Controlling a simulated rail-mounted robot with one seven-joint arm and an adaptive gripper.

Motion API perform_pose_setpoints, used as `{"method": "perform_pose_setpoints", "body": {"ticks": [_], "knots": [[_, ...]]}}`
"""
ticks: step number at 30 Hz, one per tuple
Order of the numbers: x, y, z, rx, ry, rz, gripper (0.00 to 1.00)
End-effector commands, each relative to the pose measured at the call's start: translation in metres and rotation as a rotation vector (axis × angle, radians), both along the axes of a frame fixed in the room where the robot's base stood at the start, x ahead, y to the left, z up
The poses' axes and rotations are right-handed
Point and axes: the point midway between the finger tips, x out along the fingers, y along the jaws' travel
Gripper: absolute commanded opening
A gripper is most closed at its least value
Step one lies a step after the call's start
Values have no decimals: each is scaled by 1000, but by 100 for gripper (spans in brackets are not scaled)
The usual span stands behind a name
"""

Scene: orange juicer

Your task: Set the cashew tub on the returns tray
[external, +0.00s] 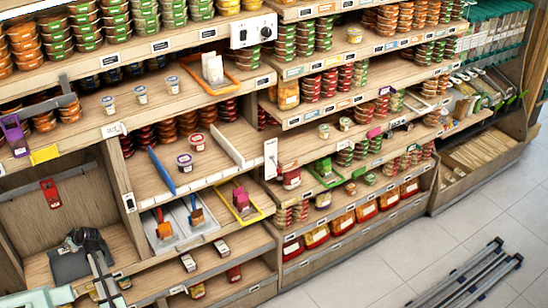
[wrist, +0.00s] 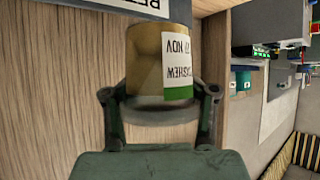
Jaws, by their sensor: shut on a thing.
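The cashew tub (wrist: 146,62) is a tan, round tub with a white label reading CASHEW and a green band, upside down in the wrist view. My gripper (wrist: 162,98) is shut on it, one finger on each side. In the external view my gripper (external: 86,240) is at the lower left, in the low wooden bay over a dark grey mat (external: 68,265); I cannot make out the tub there. Several trays show: an orange one (external: 240,88), a green one (external: 338,180), a yellow-edged one (external: 259,213) and grey ones (external: 207,224). I cannot tell which is the returns tray.
A blue divider (external: 162,172) and a white divider (external: 228,150) stand on the middle shelf beside small tubs (external: 185,162). Stacked tubs fill the upper shelves. A shelf edge with a label (wrist: 140,5) lies close beyond the held tub. A ladder-like frame (external: 475,275) lies on the floor.

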Motion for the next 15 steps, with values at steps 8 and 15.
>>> {"method": "perform_pose_setpoints", "body": {"ticks": [8, 15], "knots": [[-1, -1, -59, -1, 3, 1, 0], [0, 0, -77, 0, 0, 1, 0]]}}
